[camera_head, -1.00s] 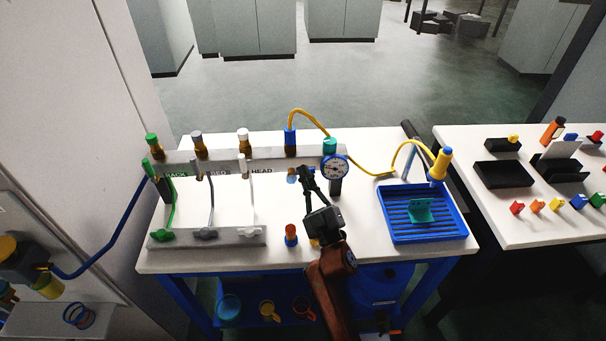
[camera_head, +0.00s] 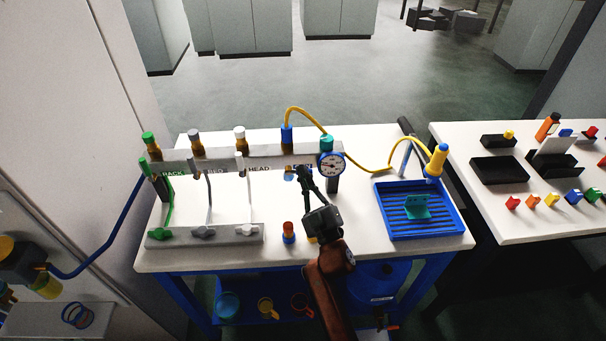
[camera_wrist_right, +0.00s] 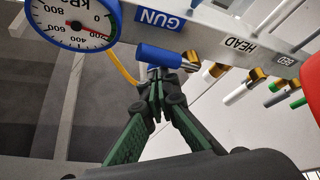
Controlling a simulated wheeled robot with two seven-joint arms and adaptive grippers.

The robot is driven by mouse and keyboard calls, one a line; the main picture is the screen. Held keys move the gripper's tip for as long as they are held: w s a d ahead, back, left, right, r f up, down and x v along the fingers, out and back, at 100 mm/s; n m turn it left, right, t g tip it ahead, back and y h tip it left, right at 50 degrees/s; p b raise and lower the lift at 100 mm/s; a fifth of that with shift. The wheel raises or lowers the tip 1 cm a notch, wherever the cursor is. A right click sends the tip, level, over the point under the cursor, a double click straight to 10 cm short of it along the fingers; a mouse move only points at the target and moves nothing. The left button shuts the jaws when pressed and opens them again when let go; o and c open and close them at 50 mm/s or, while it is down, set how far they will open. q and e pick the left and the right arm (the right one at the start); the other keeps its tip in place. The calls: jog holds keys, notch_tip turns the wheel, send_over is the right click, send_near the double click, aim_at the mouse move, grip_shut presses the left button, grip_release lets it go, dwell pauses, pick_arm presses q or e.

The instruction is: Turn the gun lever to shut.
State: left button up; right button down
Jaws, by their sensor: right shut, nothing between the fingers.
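The gun lever (camera_wrist_right: 160,57) is a blue handle under the blue GUN label (camera_wrist_right: 158,20) on the grey manifold bar, next to a brass and silver fitting. In the right wrist view it lies across, almost in line with the bar. In the head view the lever (camera_head: 289,174) shows only small, beside my gripper. My right gripper (camera_wrist_right: 157,88) is shut and empty, its dark green fingertips close to the lever's side; I cannot tell whether they touch it. It also shows in the head view (camera_head: 303,174). My left gripper is out of view.
A round pressure gauge (camera_head: 331,165) stands right beside the gripper. The HEAD, BED and BACK levers are along the bar to the left.

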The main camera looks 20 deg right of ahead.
jog(key=shift+f, duration=0.25)
